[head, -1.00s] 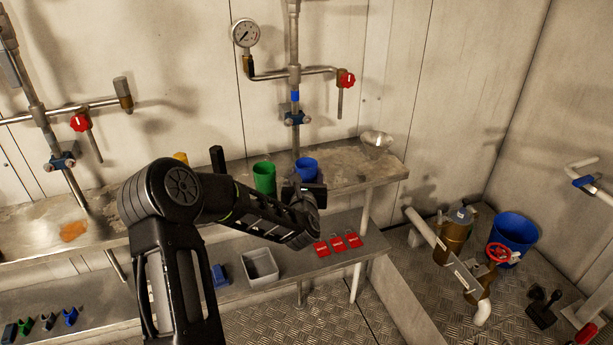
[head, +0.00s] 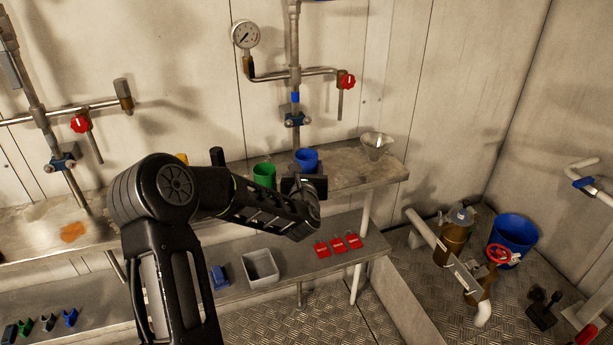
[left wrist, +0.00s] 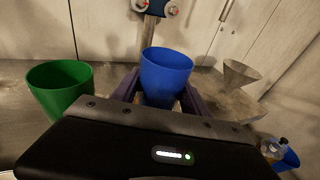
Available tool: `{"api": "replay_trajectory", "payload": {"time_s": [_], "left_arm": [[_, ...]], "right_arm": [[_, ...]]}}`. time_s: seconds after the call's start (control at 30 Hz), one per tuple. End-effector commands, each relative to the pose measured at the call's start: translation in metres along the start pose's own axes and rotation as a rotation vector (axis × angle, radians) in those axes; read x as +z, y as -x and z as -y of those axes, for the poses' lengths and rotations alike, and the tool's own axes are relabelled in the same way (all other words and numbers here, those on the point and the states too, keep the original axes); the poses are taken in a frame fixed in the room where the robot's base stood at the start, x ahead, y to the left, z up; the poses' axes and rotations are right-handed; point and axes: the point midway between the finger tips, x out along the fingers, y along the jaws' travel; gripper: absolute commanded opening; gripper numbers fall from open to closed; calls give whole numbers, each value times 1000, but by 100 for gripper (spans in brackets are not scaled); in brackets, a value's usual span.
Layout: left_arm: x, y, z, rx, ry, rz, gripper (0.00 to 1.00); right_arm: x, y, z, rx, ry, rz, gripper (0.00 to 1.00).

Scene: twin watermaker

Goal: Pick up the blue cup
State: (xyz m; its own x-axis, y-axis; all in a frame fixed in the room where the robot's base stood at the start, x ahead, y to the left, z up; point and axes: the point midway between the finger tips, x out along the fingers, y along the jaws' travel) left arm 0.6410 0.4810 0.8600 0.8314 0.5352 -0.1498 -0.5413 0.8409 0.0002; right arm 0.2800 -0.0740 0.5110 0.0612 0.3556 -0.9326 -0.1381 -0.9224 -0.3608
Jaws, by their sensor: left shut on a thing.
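The blue cup (head: 307,160) is upright above the upper metal shelf, under the middle tap. In the left wrist view the blue cup (left wrist: 166,74) stands between the two fingers of my left gripper (left wrist: 160,98). My left gripper (head: 305,178) is shut on it, and the gripper body hides the cup's lower part in the head view. A green cup (head: 264,175) stands just left of it on the shelf, and shows at the left of the left wrist view (left wrist: 60,88). My right gripper is in neither view.
A funnel (head: 376,145) stands at the shelf's right end. A pipe with a blue tap (head: 296,119) hangs above the blue cup. The lower shelf holds a grey bin (head: 261,267) and red tags (head: 338,244). A blue bucket (head: 512,233) is on the floor at right.

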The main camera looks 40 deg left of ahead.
Motion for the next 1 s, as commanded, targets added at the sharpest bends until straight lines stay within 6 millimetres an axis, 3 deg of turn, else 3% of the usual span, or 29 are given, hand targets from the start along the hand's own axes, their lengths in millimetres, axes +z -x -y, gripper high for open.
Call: {"api": "replay_trajectory", "payload": {"time_s": [0.2, 0.37, 1.0], "left_arm": [[46, 7, 1, -1, 0, 6, 9], [64, 9, 0, 0, -1, 3, 9], [67, 10, 0, -1, 0, 1, 9]], "right_arm": [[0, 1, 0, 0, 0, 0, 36], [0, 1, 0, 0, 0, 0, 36], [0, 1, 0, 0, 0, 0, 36]]}}
